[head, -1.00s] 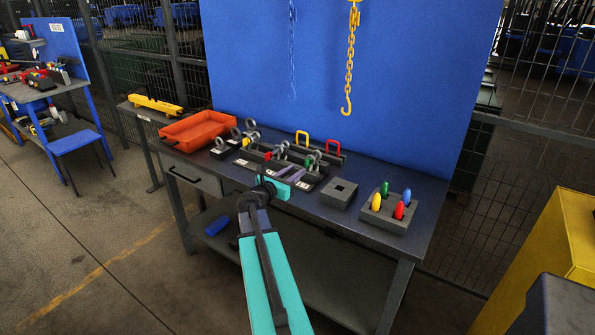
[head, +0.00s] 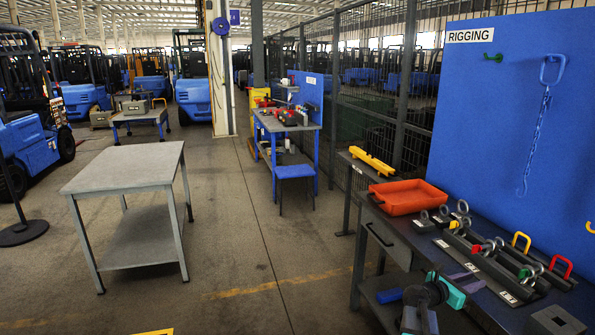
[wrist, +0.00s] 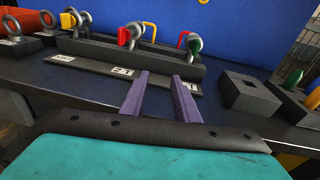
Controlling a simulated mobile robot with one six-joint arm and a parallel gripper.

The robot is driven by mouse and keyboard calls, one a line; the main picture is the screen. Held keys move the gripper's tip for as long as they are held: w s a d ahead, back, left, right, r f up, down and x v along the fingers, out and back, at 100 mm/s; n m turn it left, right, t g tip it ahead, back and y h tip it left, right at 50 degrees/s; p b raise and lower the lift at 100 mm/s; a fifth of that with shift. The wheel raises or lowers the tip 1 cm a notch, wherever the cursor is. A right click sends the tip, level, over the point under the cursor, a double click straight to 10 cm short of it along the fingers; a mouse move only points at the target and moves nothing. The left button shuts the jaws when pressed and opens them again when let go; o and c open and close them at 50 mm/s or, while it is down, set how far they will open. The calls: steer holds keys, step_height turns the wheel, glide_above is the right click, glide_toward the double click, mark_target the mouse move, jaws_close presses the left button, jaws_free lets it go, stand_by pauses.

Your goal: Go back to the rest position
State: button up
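My gripper (head: 468,282) is over the near edge of the dark rigging bench (head: 378,203), low on the right in the head view. The fingers point toward a dark rack (wrist: 128,52) that holds shackles with coloured pins. White number labels lie along the rack's front. The gripper looks clear of the rack.
An orange tray (head: 408,197) sits at the bench's left end, beside a yellow bar (head: 371,161) on a side stand. A grey block with a square hole (wrist: 250,95) is to the right. A grey table (head: 125,168) stands left, with open floor between.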

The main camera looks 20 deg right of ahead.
steer(key=w+a+f+n+t+y, duration=0.1)
steer(key=w+a+f+y, duration=0.15)
steer(key=a+f, duration=0.55)
steer(key=w+a+f+n+t+y, duration=0.1)
steer(key=w+a+f, duration=0.2)
steer(key=a+f, duration=0.5)
steer(key=s+a+f+m+g+y, duration=0.1)
steer(key=s+a+f+m+y, duration=0.3)
steer(key=a+f, duration=1)
steer(key=s+a+f+m+g+y, duration=0.2)
steer(key=s+a+m, duration=0.4)
steer(key=s+a, duration=0.3)
steer(key=s+a+f+m+g+y, duration=0.3)
steer(key=s+a+f+m+y, duration=0.1)
steer(key=s+a+f, duration=0.3)
steer(key=s+a+f+m+g+y, duration=0.3)
steer(key=s+a+m, duration=0.4)
steer(key=s+a, duration=0.4)
steer(key=shift+s+a+f+m, duration=0.25)
steer(key=shift+a+f+m, duration=0.05)
steer(key=shift+a+f, duration=0.6)
steer(key=shift+s, duration=0.1)
